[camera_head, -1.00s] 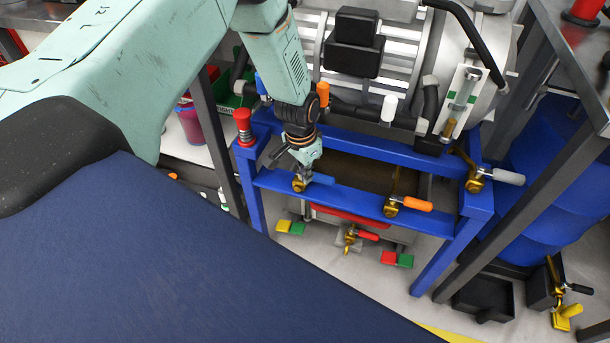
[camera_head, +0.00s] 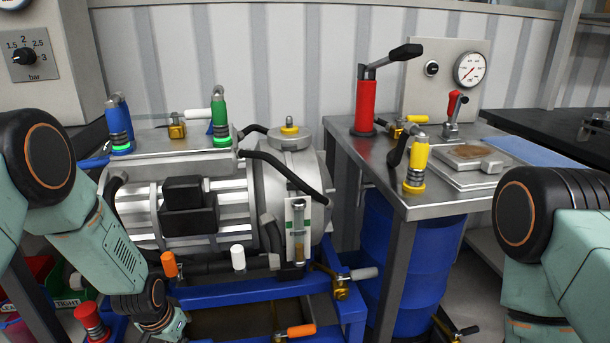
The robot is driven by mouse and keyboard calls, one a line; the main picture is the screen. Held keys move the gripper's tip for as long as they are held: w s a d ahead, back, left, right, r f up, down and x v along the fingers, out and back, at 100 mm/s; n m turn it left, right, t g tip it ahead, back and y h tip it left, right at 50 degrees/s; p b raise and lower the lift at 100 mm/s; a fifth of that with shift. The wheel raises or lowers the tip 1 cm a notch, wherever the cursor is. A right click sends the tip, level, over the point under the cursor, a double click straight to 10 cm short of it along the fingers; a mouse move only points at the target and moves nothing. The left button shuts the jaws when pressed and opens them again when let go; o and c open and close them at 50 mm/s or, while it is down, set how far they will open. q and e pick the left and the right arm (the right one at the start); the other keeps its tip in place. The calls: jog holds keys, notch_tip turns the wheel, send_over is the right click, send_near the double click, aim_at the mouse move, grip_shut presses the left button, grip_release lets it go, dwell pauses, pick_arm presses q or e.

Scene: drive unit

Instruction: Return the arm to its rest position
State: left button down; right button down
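My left arm (camera_head: 105,250) comes in from the left and reaches down in front of the silver drive unit (camera_head: 215,200). Its gripper (camera_head: 172,328) is at the bottom edge, over the left part of the blue frame (camera_head: 205,298). The fingertips are small and cut off, so I cannot tell whether they are open or shut, or whether they touch anything. My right arm (camera_head: 560,235) is bent at the right edge, and its gripper is out of view. An orange-handled valve (camera_head: 298,331) and a white-handled valve (camera_head: 350,277) are on the frame, right of the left gripper.
A metal bench (camera_head: 400,185) bears a red lever pump (camera_head: 366,100), a yellow valve (camera_head: 416,165) and a pressure gauge (camera_head: 470,69). Blue drums (camera_head: 390,260) stand below. A red knob (camera_head: 90,318) and green bin (camera_head: 65,285) are close to my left arm.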

pick_arm(q)
jog(key=s+d+n+g+p, duration=0.1)
jog(key=s+d, duration=0.2)
jog(key=s, duration=1.3)
jog(key=s+d+n+g+p, duration=0.1)
jog(key=s+d, duration=0.3)
jog(key=s, duration=1.2)
jog(key=shift+s+f+g, duration=0.25)
jog(key=shift+s+g, duration=0.05)
jog(key=shift+g, duration=0.1)
